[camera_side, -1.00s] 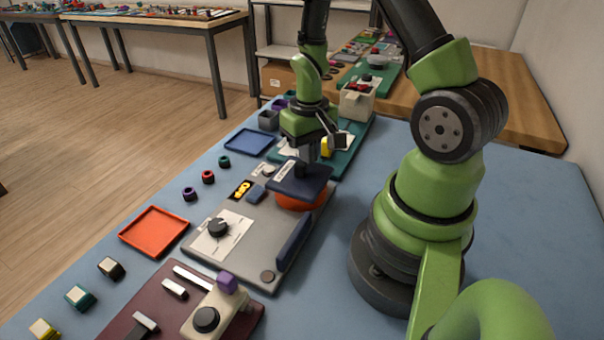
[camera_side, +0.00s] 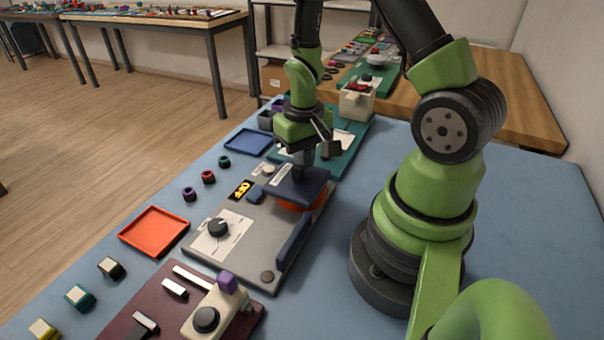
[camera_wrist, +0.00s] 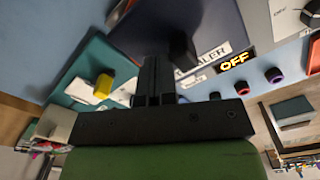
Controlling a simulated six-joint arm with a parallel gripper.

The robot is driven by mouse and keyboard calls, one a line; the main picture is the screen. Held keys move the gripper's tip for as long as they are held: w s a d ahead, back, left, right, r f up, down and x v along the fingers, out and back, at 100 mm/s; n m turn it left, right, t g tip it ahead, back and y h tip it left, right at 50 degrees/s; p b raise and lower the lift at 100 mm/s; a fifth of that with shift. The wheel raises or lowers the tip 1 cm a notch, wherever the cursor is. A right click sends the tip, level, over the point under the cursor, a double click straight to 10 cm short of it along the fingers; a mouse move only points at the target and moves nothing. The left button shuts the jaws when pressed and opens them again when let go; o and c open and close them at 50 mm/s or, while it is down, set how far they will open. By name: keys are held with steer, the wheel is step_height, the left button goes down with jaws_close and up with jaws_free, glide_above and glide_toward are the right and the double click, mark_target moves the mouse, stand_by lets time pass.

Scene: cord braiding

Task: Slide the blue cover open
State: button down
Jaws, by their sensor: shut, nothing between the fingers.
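The blue cover (camera_side: 314,184) is a flat dark navy plate on the grey sealer unit (camera_side: 255,225). It sits over a round orange-red part (camera_side: 312,205), whose near edge shows below it. In the wrist view the cover (camera_wrist: 140,28) is a dark plate at the top, with a dark upright post (camera_wrist: 183,47) on it. My gripper (camera_side: 303,172) is shut and empty, pointing down at the cover. In the wrist view its fingers (camera_wrist: 152,70) are together beside the post; I cannot tell whether they touch it.
A black dial (camera_side: 218,227), a lit OFF display (camera_side: 241,190) and a navy bar (camera_side: 294,242) are on the unit. A teal board (camera_side: 345,160) lies behind it, a maroon board (camera_side: 125,310) in front. Blue (camera_side: 248,141) and orange (camera_side: 154,231) trays lie left.

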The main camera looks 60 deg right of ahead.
mark_target(284, 196)
steer(key=shift+a, duration=4.55)
steer(key=shift+d, duration=0.25)
steer(key=shift+d, duration=0.4)
steer(key=shift+r, duration=0.15)
step_height(284, 196, up, 11)
